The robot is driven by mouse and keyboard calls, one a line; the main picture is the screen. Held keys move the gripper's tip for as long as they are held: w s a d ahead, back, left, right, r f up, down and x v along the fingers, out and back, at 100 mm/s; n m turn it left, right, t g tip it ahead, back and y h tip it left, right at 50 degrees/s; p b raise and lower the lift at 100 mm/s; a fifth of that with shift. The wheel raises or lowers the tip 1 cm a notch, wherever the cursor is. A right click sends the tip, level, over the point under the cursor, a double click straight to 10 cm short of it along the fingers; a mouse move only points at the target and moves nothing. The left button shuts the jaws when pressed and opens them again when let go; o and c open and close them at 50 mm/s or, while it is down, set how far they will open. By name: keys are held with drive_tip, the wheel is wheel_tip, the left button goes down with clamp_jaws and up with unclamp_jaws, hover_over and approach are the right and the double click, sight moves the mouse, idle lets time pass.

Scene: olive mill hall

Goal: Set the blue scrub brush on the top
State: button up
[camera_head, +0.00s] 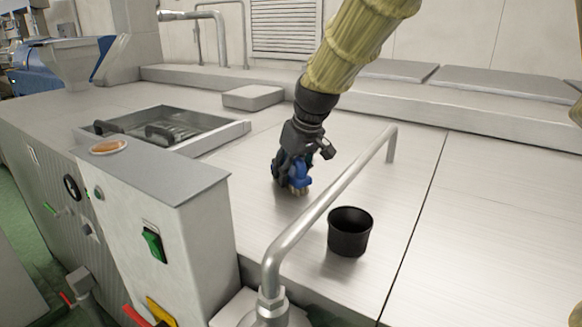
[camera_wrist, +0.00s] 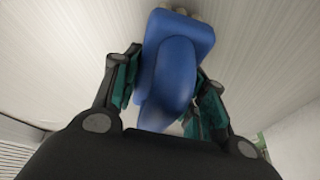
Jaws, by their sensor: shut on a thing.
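The blue scrub brush (camera_wrist: 183,42) is between the two fingers of my gripper (camera_wrist: 165,90) in the wrist view. My gripper is shut on its blue handle, and pale bristles show at the far end. In the head view the brush (camera_head: 300,179) hangs below my gripper (camera_head: 292,172), bristles down, over the bare metal top (camera_head: 225,160). It is close to the surface; I cannot tell whether it touches. My gripper hides part of the brush.
A bent metal pipe (camera_head: 325,205) rises in front of the brush. A black cup (camera_head: 349,232) stands to its right. A recessed basin (camera_head: 165,128) lies left, and a small dish (camera_head: 108,147) sits on the grey cabinet (camera_head: 165,172). The top is clear at right.

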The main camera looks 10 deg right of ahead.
sight(299, 158)
drive_tip(key=shift+s+a+r, duration=0.1)
drive_tip(key=shift+s+r, duration=0.2)
drive_tip(key=shift+s, duration=0.2)
drive_tip(key=shift+w+a+f, duration=0.1)
drive_tip(key=shift+w+f, duration=0.15)
drive_tip(key=shift+w, duration=0.05)
drive_tip(key=o, duration=1.2)
drive_tip(key=shift+w+f, duration=0.25)
drive_tip(key=shift+w, duration=0.15)
drive_tip(key=shift+s+r, duration=0.3)
drive_tip(key=shift+s, duration=0.2)
drive_tip(key=shift+w, duration=0.25)
drive_tip(key=shift+r, duration=0.35)
drive_tip(key=v, duration=0.9)
drive_tip(key=p+v, duration=0.2)
drive_tip(key=p, duration=0.1)
drive_tip(key=shift+s+d, duration=0.2)
drive_tip(key=shift+s+r+p, duration=0.1)
drive_tip(key=shift+p, duration=0.25)
